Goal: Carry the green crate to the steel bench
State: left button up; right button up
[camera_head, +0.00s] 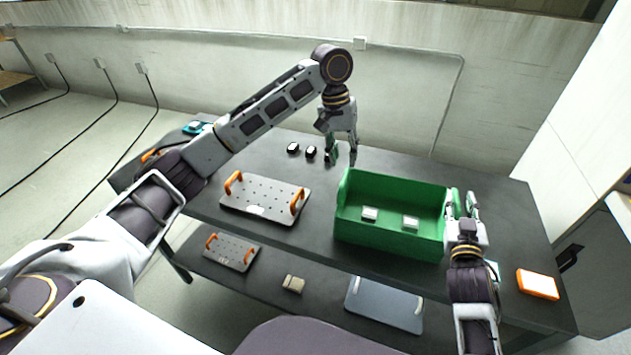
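The green crate (388,237) stands upright on the dark grey table (400,165), right of the middle. Two small white blocks, a left one (370,214) and a right one (410,223), lie inside it. My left gripper (342,154) is open and empty, above the table behind the crate's left end, apart from it. My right gripper (462,202) is at the crate's right end with its fingers spread. Whether a finger touches the end wall cannot be told. I cannot make out a separate steel bench.
A perforated plate with orange handles (262,203) lies left of the crate. Two small black items (301,150) lie behind it. An orange-and-white box (537,284) sits at the right front. A lower shelf holds another plate (231,251) and a grey tray (385,305).

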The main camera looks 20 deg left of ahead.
jog(key=shift+s, duration=0.1)
jog(key=s, duration=1.1)
jog(key=shift+s+d, duration=0.35)
jog(key=shift+d, duration=0.05)
dwell(0.3)
jog(key=shift+s, duration=0.1)
dwell(0.7)
